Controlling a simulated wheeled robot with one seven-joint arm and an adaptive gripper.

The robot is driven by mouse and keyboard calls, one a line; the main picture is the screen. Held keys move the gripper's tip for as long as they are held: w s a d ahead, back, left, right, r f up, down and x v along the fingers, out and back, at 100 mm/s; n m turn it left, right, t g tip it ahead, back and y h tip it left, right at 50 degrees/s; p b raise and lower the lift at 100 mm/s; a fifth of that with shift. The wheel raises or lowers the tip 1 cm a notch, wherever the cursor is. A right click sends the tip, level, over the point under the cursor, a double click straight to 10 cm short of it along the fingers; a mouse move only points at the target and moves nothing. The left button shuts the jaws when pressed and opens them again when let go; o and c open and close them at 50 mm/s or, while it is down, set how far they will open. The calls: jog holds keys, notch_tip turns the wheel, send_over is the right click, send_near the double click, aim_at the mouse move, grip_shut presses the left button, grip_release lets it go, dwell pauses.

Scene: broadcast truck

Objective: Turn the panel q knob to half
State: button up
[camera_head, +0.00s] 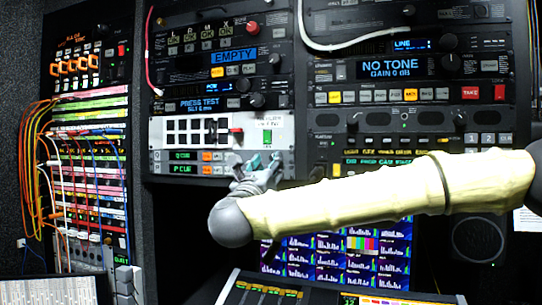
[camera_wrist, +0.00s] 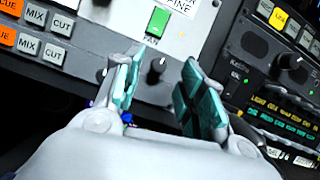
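The Q CUE panel (camera_head: 183,155) is a pale rack strip with a green-lettered display, directly above the similar P CUE panel (camera_head: 181,168). My gripper (camera_head: 256,160) is at the right end of these two strips and hides their knobs in the head view. In the wrist view, my gripper (camera_wrist: 160,68) is open, with teal-padded fingers. A small black knob (camera_wrist: 156,68) with a light pointer mark shows between the fingers, apparently clear of both. I cannot tell whether this knob belongs to the Q or P row, nor its exact setting.
A green switch (camera_wrist: 158,21) sits just above the knob. Grey MIX and CUT buttons (camera_wrist: 48,18) lie to the left. Another rack unit (camera_head: 415,140) stands at right, close to the right finger. Patch cables (camera_head: 38,150) hang at the far left.

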jog(key=shift+p+x, duration=0.35)
jog(key=shift+x, duration=1.1)
grip_shut()
